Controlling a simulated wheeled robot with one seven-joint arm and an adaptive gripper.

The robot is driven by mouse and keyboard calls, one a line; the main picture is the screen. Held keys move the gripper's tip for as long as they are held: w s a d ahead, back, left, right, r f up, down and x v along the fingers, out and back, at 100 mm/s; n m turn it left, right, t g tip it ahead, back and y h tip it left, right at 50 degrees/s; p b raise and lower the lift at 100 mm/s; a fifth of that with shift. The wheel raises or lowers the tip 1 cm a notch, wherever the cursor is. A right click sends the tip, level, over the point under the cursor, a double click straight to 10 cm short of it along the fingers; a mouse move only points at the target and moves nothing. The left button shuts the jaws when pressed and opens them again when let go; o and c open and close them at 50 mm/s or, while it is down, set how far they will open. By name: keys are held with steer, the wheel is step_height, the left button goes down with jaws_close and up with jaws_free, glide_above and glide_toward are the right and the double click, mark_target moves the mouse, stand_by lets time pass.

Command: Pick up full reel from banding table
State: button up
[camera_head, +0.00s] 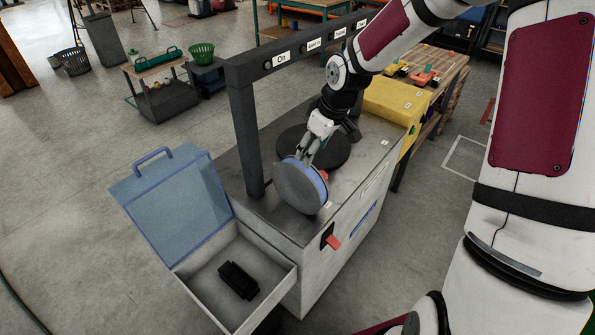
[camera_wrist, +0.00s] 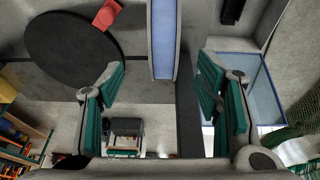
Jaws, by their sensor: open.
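The full reel (camera_head: 298,188), a grey disc with a blue rim, stands on edge on the banding table (camera_head: 281,221), near its front left part. My gripper (camera_head: 309,155) is at the reel's upper edge, with its fingers spread. In the wrist view the reel's blue rim (camera_wrist: 164,42) shows edge-on between the two open fingers (camera_wrist: 161,72), with a gap on either side. The fingers are not closed on it. The reel's lower edge is hidden in the wrist view, and I cannot tell how far the fingers overlap it.
A dark round plate (camera_head: 333,152) lies flat behind the reel. A dark post and labelled bar (camera_head: 246,140) rise beside my arm. An open tray with a blue lid (camera_head: 172,205) holds a black block (camera_head: 238,281). A yellow box (camera_head: 397,103) stands at the back right.

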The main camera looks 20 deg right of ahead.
mark_target(295, 172)
steer(key=shift+r+y+p, duration=0.2)
steer(key=shift+y+p, duration=0.2)
steer(key=shift+p, duration=0.15)
steer(key=shift+w+a+f+t, duration=0.1)
steer(key=shift+a+f+t, duration=0.05)
steer(key=shift+f+t, duration=0.15)
steer(key=x, duration=0.8)
steer(key=shift+w+a, duration=0.1)
steer(key=shift+x, duration=2.65)
steer(key=shift+w+a+r, duration=0.1)
steer(key=shift+w+a, duration=0.05)
jaws_close()
